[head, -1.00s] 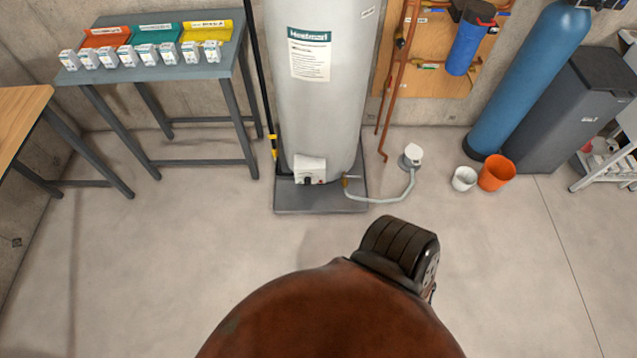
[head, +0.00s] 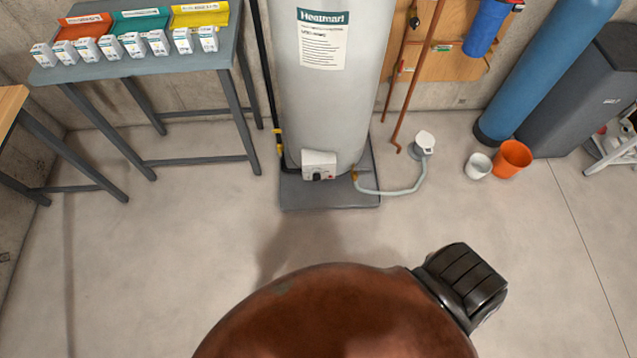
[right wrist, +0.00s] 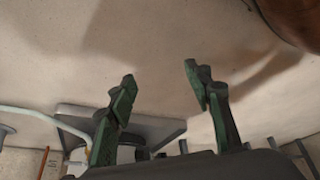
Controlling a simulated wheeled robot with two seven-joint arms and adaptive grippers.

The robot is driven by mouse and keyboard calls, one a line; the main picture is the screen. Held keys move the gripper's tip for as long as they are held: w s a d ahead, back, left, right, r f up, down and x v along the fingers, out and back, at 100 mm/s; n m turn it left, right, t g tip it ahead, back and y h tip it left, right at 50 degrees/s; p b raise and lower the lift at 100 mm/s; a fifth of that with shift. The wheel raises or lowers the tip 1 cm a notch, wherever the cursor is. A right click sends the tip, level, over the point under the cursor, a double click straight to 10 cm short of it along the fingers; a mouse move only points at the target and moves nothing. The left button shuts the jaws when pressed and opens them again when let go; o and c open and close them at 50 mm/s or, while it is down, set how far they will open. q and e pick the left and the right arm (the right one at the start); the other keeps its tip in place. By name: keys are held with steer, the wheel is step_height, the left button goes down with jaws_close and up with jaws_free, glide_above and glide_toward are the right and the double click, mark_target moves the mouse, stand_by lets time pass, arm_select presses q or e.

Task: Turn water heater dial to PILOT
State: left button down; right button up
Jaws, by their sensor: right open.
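The grey water heater (head: 330,100) stands upright on a dark square base (head: 325,195) in the head view. Its white control box (head: 319,165) is low on the front, with a small dark dial (head: 318,177) at its lower edge. The dial's marking is too small to read. In the right wrist view my right gripper (right wrist: 160,75) is open and empty, its two green fingers apart above the floor. The heater base (right wrist: 160,124) shows behind the fingers there, apart from them; the dial cannot be made out. My left gripper is not in view.
A pale hose (head: 395,190) curves from the heater to a white device (head: 424,140) on the right. White (head: 478,166) and orange (head: 512,159) buckets stand farther right. A grey table (head: 150,65) with several small boxes is on the left. The floor before the heater is clear.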

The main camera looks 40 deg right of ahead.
steer(key=w+f+t+b, duration=0.2)
steer(key=w+t+b, duration=0.25)
steer(key=w, duration=1.05)
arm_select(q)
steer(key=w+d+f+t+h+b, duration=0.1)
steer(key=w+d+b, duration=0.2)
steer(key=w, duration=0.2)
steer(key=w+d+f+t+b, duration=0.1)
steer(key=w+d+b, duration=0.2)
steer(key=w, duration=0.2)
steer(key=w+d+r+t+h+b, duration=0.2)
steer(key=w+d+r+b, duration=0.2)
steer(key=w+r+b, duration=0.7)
arm_select(e)
steer(key=m+t+h+b, duration=0.1)
steer(key=m+t+h, duration=0.5)
steer(key=h, duration=0.4)
glide_toward(317, 177)
arm_select(q)
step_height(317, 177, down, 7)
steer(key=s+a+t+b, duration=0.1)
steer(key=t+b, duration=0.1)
steer(key=b, duration=0.1)
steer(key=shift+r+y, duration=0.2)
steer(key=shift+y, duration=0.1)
arm_select(e)
steer(key=x, duration=0.7)
steer(key=shift+w+f, duration=0.15)
steer(key=shift+f, duration=0.35)
steer(key=shift+c, duration=0.2)
